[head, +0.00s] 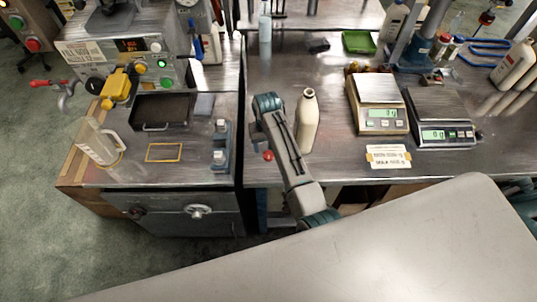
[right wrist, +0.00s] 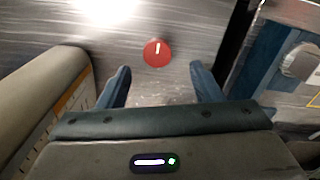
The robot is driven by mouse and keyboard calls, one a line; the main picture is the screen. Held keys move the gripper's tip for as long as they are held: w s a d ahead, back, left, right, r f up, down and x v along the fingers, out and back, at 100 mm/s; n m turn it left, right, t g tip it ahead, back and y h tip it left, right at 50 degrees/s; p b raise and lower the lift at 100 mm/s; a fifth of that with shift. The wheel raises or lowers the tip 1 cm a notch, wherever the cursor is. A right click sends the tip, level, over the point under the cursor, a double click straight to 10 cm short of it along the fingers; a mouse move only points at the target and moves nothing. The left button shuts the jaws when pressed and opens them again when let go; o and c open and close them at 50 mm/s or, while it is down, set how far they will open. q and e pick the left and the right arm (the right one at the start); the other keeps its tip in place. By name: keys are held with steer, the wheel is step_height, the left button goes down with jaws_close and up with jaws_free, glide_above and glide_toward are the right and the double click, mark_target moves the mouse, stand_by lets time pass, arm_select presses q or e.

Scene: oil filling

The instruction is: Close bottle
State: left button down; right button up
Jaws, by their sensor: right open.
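The white bottle (head: 307,122) stands upright on the metal table with its narrow mouth uncovered. A small round red cap (head: 268,155) lies on the tabletop left of the bottle, near the front edge. In the right wrist view the red cap (right wrist: 157,53) bears a short pale mark and lies just beyond my open right gripper (right wrist: 159,72), roughly centred between the blue fingertips and not gripped. The bottle's side (right wrist: 38,95) fills the left of that view. In the head view my right arm hides much of its gripper. My left gripper is not in view.
Two scales (head: 381,105) (head: 441,118) stand right of the bottle, with a paper label (head: 388,156) in front. A blue-grey fixture (head: 220,147) and a dark tray (head: 160,111) are on the left bench. A gap separates bench and table.

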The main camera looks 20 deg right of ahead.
mark_target(269, 154)
steer(key=shift+s+d+f+p, duration=0.1)
steer(key=shift+f+p, duration=0.25)
steer(key=shift+p, duration=0.05)
step_height(269, 154, down, 3)
steer(key=shift+d+f+p, duration=0.1)
steer(key=shift+f+p, duration=0.1)
steer(key=shift+p, duration=0.5)
steer(key=shift+f, duration=0.45)
steer(key=c, duration=1)
